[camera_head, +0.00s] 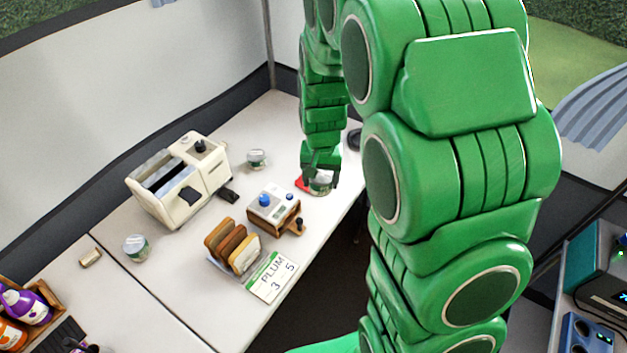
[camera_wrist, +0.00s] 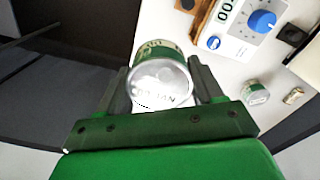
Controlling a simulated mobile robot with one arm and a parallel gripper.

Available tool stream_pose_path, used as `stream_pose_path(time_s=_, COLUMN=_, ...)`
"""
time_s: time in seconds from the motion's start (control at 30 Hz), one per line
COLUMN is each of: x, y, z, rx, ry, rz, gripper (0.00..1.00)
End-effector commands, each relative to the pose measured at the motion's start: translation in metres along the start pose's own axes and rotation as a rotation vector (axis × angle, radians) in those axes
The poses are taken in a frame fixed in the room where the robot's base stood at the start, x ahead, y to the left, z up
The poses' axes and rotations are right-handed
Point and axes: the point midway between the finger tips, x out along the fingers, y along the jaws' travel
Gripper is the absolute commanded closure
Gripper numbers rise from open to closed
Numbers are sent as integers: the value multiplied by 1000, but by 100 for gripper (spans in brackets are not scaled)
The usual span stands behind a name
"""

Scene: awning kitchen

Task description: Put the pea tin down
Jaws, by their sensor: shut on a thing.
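My gripper (camera_head: 320,172) is shut on a tin with a green and white label (camera_head: 320,186), near the table's right edge. In the wrist view, the tin (camera_wrist: 160,82) sits between the two fingers of my gripper (camera_wrist: 159,70), its pale round end facing the camera. Lettering on that end is too blurred to read, so I cannot tell for sure that it is peas. I cannot tell whether the tin touches the white table (camera_head: 190,275).
A cream toaster (camera_head: 205,165), a blue-knobbed device (camera_head: 273,208), a rack of bread slices (camera_head: 231,247) and a "PLUM 3-5" card (camera_head: 271,277) stand on the table. Two similar tins stand at the back (camera_head: 257,159) and left (camera_head: 136,248). A red object (camera_head: 301,184) lies beside my gripper.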

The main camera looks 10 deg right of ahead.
Motion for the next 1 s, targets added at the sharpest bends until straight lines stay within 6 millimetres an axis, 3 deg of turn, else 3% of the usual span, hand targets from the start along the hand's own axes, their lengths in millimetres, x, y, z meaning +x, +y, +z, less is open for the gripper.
stream_pose_path(time_s=0.27, x=3, y=9, z=-11, rx=17, ry=-1, rz=0, gripper=69)
stream_pose_path(time_s=1.0, x=41, y=-17, z=-91, rx=15, ry=0, rz=0, gripper=69)
